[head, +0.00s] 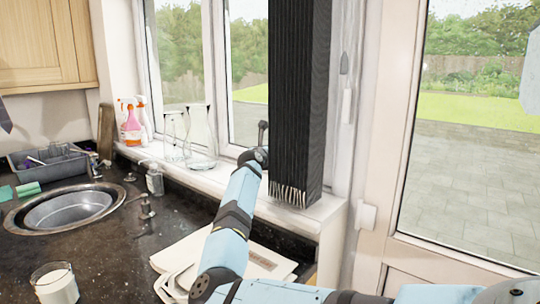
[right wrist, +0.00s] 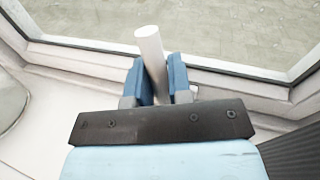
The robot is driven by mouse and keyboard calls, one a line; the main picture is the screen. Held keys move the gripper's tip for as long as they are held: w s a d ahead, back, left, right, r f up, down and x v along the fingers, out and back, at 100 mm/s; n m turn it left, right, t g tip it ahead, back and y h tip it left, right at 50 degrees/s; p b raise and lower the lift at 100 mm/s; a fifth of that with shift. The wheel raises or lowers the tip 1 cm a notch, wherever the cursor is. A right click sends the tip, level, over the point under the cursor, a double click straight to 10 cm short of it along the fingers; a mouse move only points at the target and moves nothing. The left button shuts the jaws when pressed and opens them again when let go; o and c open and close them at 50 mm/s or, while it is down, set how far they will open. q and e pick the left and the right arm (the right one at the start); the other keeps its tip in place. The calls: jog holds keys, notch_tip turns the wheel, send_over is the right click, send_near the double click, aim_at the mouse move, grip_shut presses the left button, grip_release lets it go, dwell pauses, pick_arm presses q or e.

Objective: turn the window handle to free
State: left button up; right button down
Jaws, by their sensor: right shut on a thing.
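The window handle (right wrist: 149,42) is a pale, rounded bar in the right wrist view. It stands up between the two blue fingers of my right gripper (right wrist: 156,78), in front of the window's lower frame. The gripper is shut on it, and its upper end sticks out beyond the fingers. In the head view my right arm reaches from the bottom right to the window, and its far end (head: 262,132) is at the frame just left of a dark pleated blind. I cannot make out the handle there. My left gripper is in neither view.
The white sill (head: 225,178) holds glass vessels (head: 199,135) and spray bottles (head: 131,125) left of the arm. The blind (head: 297,90) hangs close on the right. Below are a sink (head: 112,205), a glass of milk (head: 57,287) and a pale board (head: 265,262).

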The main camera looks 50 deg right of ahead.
jog(key=shift+s+f+m, duration=0.1)
jog(key=shift+s+m, duration=0.05)
jog(key=shift+m, duration=0.15)
jog(key=c, duration=1.1)
grip_release()
jog(key=shift+o, duration=0.2)
notch_tip(320, 180, up, 20)
jog(key=p, duration=0.1)
jog(key=shift+a, duration=0.1)
